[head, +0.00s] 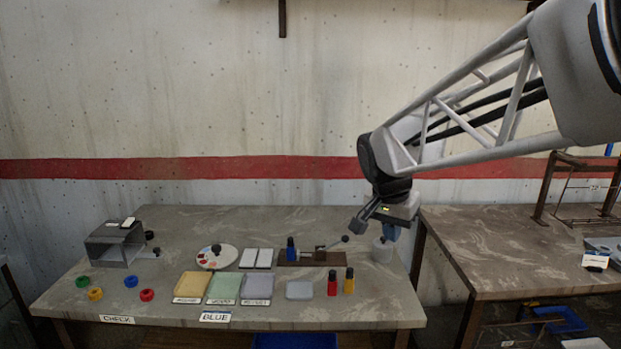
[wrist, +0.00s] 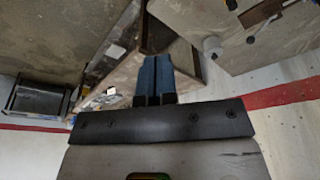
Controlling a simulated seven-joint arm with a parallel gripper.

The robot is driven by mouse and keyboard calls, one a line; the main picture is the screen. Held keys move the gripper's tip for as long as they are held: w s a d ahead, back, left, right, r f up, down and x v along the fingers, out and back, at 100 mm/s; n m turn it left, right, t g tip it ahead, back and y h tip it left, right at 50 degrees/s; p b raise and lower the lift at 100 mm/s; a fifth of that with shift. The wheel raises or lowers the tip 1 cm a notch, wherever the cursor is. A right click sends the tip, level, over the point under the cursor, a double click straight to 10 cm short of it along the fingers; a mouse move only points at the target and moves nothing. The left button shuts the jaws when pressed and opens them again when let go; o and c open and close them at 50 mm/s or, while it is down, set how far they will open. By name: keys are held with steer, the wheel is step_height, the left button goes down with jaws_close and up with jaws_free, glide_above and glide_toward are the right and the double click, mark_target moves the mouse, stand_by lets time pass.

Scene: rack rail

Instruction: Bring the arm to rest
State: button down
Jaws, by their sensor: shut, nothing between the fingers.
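My gripper (head: 391,232) hangs at the end of my arm, above the right end of the left table (head: 200,312) in the head view. Its blue fingers (wrist: 154,75) lie side by side, pressed together, in the wrist view. They are shut with nothing between them. In the head view the fingertips are close to a pale grey cylinder with a knob (head: 382,251); I cannot tell whether they are in front of it or over it. The wrist view shows the fingers over the gap between the tables.
The left table holds a grey box (head: 112,247), coloured rings (head: 147,295), a round palette (head: 216,257), coloured pads (head: 224,287), a wooden clamp fixture (head: 318,258), and red (head: 332,283) and yellow (head: 349,281) bottles. The right table (head: 500,260) carries a brown frame (head: 545,190); its near left part is clear.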

steer(key=s+d+f+n+y, duration=0.1)
steer(key=s+f+n, duration=0.2)
steer(key=s, duration=1)
steer(key=s+f+n+y, duration=0.1)
steer(key=s+f+n, duration=0.3)
steer(key=s, duration=0.9)
steer(key=shift+d, duration=0.35)
